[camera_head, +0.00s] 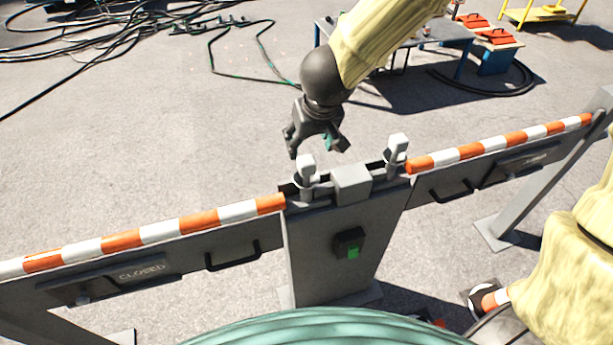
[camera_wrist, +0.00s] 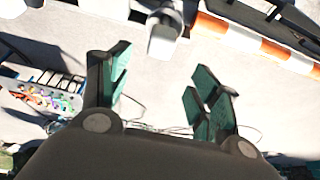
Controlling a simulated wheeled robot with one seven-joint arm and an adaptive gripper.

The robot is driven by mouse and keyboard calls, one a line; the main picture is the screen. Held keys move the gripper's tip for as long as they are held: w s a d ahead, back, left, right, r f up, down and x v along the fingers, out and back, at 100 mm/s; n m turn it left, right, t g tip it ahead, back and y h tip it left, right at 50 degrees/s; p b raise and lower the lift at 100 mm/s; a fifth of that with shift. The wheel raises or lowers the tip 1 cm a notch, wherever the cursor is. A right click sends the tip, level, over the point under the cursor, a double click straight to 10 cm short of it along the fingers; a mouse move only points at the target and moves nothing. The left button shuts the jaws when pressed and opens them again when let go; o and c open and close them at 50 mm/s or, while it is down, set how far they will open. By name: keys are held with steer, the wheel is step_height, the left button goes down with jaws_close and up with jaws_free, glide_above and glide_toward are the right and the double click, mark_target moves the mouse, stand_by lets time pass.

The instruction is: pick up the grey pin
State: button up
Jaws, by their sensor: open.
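Two pale grey pins with block heads stand upright on the grey centre post (camera_head: 335,250): a left pin (camera_head: 306,170) and a right pin (camera_head: 396,150). Both look alike in colour. My gripper (camera_head: 318,148) is open and empty, fingers pointing down, just behind and above the left pin. In the wrist view, my gripper (camera_wrist: 160,85) shows its teal finger pads spread apart. A pale pin head (camera_wrist: 163,40), seemingly the left one, is beyond the fingertips toward the top edge, not between them.
A grey block (camera_head: 351,184) sits between the pins. Orange-and-white striped bars (camera_head: 160,232) extend to both sides of the post. A green reel (camera_head: 330,328) is in front. A table (camera_head: 455,32) and cables (camera_head: 90,35) lie behind. Open ground is behind the left bar.

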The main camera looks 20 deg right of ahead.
mark_target(307, 160)
steer(key=b+x, duration=0.1)
steer(key=x, duration=0.3)
steer(key=shift+a+f, duration=0.1)
steer(key=shift+f, duration=0.15)
steer(key=shift+w+d+f+b, duration=0.15)
steer(key=shift+f+b, duration=0.15)
steer(key=shift+f, duration=0.45)
steer(key=shift+w+f+b, duration=0.15)
steer(key=shift+f+b, duration=0.1)
steer(key=shift+f, duration=0.55)
steer(key=shift+w+d+f+b, duration=0.1)
steer(key=shift+f+b, duration=0.2)
steer(key=shift+f, duration=0.45)
steer(key=shift+w+f, duration=0.15)
steer(key=shift+f, duration=0.15)
steer(key=c, duration=1.3)
jaws_close()
steer(key=shift+r, duration=0.15)
